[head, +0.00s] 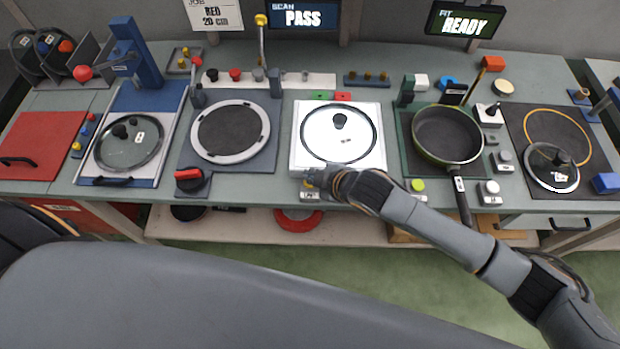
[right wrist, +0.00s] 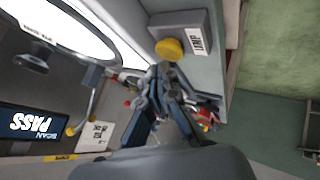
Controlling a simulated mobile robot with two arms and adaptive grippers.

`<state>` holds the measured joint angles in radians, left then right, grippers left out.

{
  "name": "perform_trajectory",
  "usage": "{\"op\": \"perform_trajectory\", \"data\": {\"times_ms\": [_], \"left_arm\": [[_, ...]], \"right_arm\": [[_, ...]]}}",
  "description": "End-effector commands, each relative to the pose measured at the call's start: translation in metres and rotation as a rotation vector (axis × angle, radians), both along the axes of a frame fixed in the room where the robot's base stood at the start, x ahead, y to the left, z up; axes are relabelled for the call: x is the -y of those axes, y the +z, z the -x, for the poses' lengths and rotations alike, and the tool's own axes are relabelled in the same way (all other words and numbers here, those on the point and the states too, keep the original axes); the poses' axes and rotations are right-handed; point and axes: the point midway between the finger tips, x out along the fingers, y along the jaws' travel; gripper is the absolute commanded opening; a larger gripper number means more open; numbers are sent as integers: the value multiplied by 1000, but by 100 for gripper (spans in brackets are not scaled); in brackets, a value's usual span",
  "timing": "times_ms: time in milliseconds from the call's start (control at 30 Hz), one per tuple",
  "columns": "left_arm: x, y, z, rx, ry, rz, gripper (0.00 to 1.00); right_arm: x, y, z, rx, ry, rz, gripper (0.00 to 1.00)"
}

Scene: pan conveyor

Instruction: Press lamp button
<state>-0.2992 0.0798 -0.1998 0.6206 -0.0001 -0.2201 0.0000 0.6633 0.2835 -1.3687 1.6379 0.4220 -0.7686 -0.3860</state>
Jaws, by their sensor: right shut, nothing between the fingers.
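The lamp button is a yellow cap (right wrist: 168,49) on a grey box (right wrist: 187,22) marked LAMP in the right wrist view. In the head view the lamp box (head: 309,196) sits at the table's front edge, below the bright white panel, partly hidden by my gripper. My right gripper (head: 309,174) is shut and empty, over the box. In the right wrist view its fingertips (right wrist: 160,72) are close beside the yellow cap; I cannot tell whether they touch it. My left gripper is not in view.
A white lit panel (head: 301,158) with a glass lid (head: 338,135) lies just behind the lamp box. A pan (head: 447,135) on a green mat stands to the right, its handle over the front edge. A red-knobbed box (head: 190,177) is to the left. Screens read PASS (head: 303,17) and READY (head: 466,24).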

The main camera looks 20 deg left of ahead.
Motion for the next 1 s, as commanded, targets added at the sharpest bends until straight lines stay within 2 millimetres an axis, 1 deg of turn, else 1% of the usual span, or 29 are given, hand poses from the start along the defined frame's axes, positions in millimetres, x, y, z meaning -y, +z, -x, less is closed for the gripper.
{"op": "perform_trajectory", "data": {"times_ms": [433,733,1000], "left_arm": [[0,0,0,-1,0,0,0],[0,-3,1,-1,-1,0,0],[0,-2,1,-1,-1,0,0]], "right_arm": [[0,0,0,0,0,0,0],[0,-9,0,-1,0,0,0],[0,-9,0,0,0,0,0]]}}
